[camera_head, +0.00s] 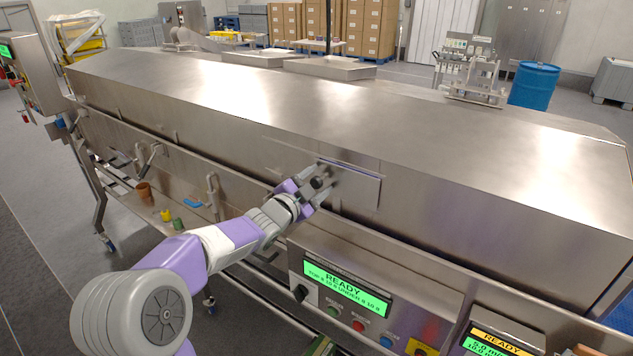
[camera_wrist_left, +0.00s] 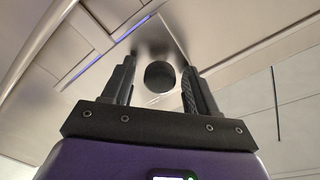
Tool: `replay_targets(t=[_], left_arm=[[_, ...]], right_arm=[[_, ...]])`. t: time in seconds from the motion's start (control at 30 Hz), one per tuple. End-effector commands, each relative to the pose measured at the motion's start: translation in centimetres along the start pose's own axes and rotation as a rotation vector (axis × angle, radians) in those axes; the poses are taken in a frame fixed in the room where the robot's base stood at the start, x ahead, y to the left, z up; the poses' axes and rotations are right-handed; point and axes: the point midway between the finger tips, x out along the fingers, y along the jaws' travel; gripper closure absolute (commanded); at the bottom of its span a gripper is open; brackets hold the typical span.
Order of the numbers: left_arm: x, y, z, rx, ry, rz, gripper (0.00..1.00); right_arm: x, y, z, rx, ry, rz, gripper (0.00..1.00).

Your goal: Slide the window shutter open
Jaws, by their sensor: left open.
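The window shutter (camera_head: 357,187) is a flat steel plate on the front side of the long steel tunnel. A dark round knob (camera_head: 317,183) stands at its left end. My left gripper (camera_head: 318,180) is at this knob, in front of the tunnel side. In the left wrist view the knob (camera_wrist_left: 159,77) lies between the two fingers of the open left gripper (camera_wrist_left: 160,72), with gaps visible on both sides. Whether a finger touches it I cannot tell. Part of the shutter's left end is hidden by the gripper. My right gripper does not show.
The steel tunnel (camera_head: 300,110) fills the middle. Below it is a control panel (camera_head: 345,290) with a lit green display. A lower ledge at left holds a brown cup (camera_head: 144,190) and small coloured items. A blue drum (camera_head: 534,84) stands behind at right.

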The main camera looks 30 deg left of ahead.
Motion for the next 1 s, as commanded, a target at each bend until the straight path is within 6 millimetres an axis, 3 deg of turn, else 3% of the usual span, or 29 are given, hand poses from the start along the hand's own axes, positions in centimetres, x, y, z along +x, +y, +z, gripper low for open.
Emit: replay_targets(t=[0.23, 0.6, 1.0], left_arm=[[0.09, 0.06, 0.02, -0.001, 0.000, 0.001, 0.43], [0.07, 0.04, 0.00, -0.001, 0.000, 0.001, 1.00], [0.91, -0.35, 0.04, -0.001, 0.013, 0.014, 1.00]], right_arm=[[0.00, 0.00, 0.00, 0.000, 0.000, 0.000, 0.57], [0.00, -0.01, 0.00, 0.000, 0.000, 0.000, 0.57], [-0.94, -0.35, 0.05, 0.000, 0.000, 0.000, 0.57]])
